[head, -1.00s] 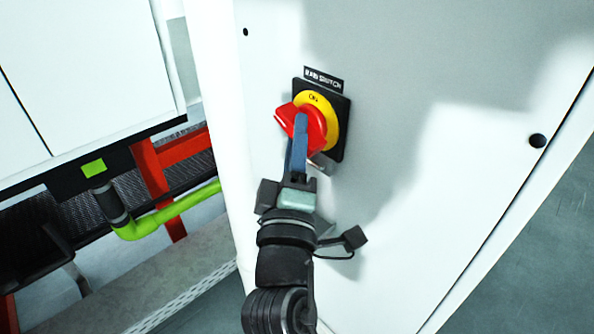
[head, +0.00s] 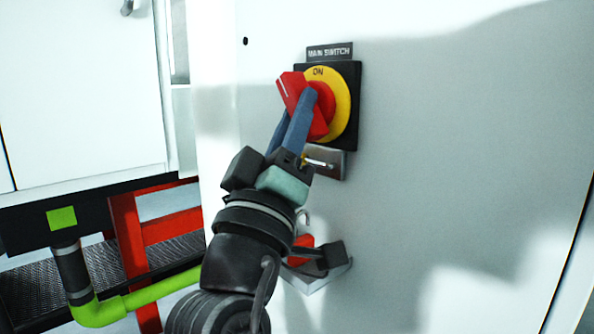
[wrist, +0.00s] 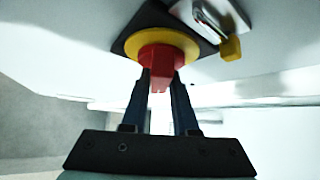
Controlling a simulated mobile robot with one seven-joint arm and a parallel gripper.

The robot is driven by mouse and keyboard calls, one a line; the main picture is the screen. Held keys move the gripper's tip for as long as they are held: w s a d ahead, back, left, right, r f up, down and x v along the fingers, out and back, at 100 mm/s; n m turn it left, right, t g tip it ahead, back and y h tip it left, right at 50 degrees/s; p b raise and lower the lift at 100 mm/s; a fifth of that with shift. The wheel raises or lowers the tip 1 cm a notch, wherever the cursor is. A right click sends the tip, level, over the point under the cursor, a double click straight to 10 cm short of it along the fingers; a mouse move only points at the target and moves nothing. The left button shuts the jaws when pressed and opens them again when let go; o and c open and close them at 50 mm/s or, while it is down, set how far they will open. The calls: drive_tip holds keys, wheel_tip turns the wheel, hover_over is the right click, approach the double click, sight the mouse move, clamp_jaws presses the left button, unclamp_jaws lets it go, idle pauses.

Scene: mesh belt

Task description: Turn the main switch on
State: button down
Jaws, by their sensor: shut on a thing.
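The main switch is a red rotary handle (head: 291,92) on a yellow disc (head: 341,104) with a black square backing plate (head: 354,69), on a white cabinet. A label above reads MAIN SWITCH, and ON is printed at the top of the disc. The handle is tilted, its upper end pointing up and left. My gripper (head: 297,110) has its two blue fingers shut on the red handle from below. In the wrist view the red handle (wrist: 160,68) sits between the fingertips. The fingers hide part of the handle.
A metal hasp (head: 325,161) sits just under the switch plate. A red padlock (head: 302,247) on a small bracket is lower on the cabinet, partly behind my wrist. A green pipe (head: 150,297) and red frame (head: 127,250) stand to the left. The cabinet face at right is clear.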

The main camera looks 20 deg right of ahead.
drive_tip(key=shift+w+f+m+g+h+b, duration=0.15)
drive_tip(key=shift+m+g+h+b, duration=0.6)
drive_tip(key=shift+b, duration=1.05)
drive_tip(key=shift+s+f+m+g+h+b, duration=0.1)
drive_tip(key=shift+f+m+g+h+b, duration=0.25)
drive_tip(key=shift+m+h+b, duration=0.9)
drive_tip(key=shift+w+f+m+g+h+b, duration=0.1)
drive_tip(key=shift+m+g+h+b, duration=0.4)
drive_tip(key=shift+m+b, duration=1.25)
drive_tip(key=m+g+h+b, duration=0.1)
drive_tip(key=m+g+b, duration=0.1)
drive_tip(key=b, duration=0.2)
drive_tip(key=shift+r+g+h+b, duration=0.15)
drive_tip(key=shift+g+h+b, duration=0.2)
drive_tip(key=shift+g+h, duration=0.05)
drive_tip(key=m+g+h+b, duration=0.1)
drive_tip(key=m, duration=0.1)
drive_tip(key=m+g+b, duration=0.1)
drive_tip(key=m+g, duration=0.1)
drive_tip(key=shift+w+a+r+m+h+b, duration=0.1)
drive_tip(key=shift+r+m+h+b, duration=0.15)
drive_tip(key=shift+h+b, duration=0.15)
drive_tip(key=shift+m+g, duration=0.4)
drive_tip(key=shift+g, duration=0.2)
drive_tip(key=c, duration=0.7)
unclamp_jaws()
